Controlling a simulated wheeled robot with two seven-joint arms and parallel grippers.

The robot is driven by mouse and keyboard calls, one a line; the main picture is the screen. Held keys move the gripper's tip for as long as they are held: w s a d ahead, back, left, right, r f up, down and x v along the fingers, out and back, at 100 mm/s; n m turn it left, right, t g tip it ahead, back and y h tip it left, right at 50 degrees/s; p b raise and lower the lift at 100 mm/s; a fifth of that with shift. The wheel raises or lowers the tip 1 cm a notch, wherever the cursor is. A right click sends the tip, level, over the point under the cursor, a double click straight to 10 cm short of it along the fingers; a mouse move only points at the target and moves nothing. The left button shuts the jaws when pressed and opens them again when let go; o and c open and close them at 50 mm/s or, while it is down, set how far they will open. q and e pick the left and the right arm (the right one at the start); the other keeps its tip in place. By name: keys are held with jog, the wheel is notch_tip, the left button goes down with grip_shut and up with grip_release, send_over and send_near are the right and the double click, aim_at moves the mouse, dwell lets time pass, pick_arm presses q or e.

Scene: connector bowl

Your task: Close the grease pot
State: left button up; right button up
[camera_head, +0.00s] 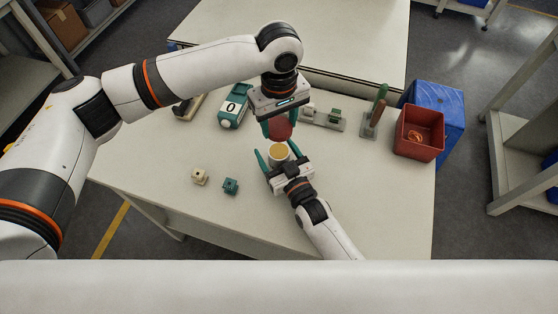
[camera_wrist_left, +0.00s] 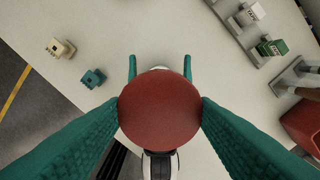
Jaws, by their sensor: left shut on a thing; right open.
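The grease pot (camera_head: 279,153) is a small pale cup with yellowish contents, open at the top, standing on the table. My left gripper (camera_head: 280,127) is shut on a round red lid (camera_head: 282,131) and holds it above and slightly behind the pot in the head view.
A cream connector (camera_head: 199,177) and a teal connector (camera_head: 230,186) lie left of the pot. A teal device marked 0 (camera_head: 233,107), a grey fixture (camera_head: 324,118) and a stand with a green handle (camera_head: 375,118) are behind. A red bin (camera_head: 419,133) stands right, before a blue bin (camera_head: 446,108).

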jog(key=shift+c, duration=0.4)
jog(key=c, duration=1.4)
pick_arm(q)
send_over(279, 151)
jog(key=shift+f, duration=2.5)
jog(key=shift+f, duration=0.85)
jog(key=shift+f, duration=0.55)
